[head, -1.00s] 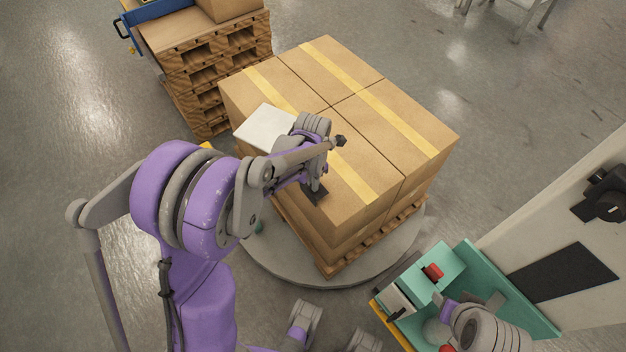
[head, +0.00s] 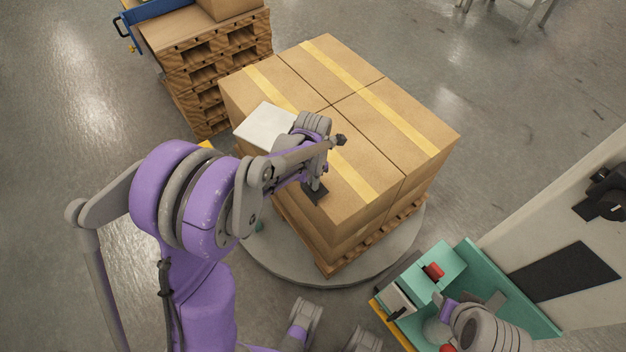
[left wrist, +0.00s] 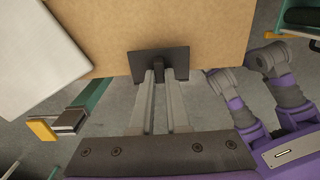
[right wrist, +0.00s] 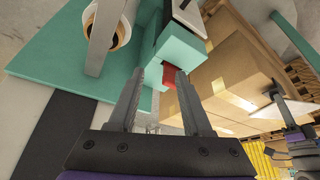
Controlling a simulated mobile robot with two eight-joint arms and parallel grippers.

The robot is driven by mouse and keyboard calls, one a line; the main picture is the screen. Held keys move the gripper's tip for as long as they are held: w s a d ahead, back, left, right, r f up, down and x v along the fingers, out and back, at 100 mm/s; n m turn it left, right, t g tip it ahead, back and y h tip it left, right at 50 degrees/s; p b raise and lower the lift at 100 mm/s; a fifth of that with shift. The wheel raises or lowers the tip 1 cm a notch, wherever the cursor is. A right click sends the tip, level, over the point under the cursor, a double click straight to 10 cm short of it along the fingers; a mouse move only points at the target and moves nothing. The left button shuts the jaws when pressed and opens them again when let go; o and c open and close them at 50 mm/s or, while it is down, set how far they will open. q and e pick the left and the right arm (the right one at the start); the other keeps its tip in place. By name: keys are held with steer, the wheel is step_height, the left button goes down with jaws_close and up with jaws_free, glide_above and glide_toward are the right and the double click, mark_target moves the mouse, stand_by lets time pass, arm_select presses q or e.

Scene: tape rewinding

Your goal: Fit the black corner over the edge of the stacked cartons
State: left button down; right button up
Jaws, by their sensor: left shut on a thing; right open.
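The stacked cartons (head: 395,125) stand on a wooden pallet on a round grey turntable, with yellow tape across their tops. The black corner (head: 315,194) is at the near-left top edge of the cartons. In the left wrist view the black corner (left wrist: 175,62) overlaps the carton edge, its plate lying across the border of the brown top. I cannot tell whether it touches the cardboard. My left gripper (left wrist: 160,72) is shut on its small tab. My right gripper (right wrist: 158,75) is open and empty, above the teal machine, away from the cartons.
A white sheet (head: 264,127) lies on the left carton top, close to my left wrist. The teal machine (head: 435,266) with a red button (head: 433,271) stands at lower right. Stacked pallets (head: 205,60) stand at back left.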

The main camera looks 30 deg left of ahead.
arm_select(q)
steer(key=shift+f+b, duration=0.5)
steer(key=shift+f, duration=0.2)
steer(key=c, duration=0.8)
jaws_free()
steer(key=o, duration=0.4)
steer(key=shift+r, duration=0.2)
steer(key=shift+r+p, duration=2.7)
steer(key=shift+r, duration=1.2)
step_height(320, 180, up, 11)
steer(key=shift+f+p, duration=0.1)
steer(key=shift+p, duration=0.45)
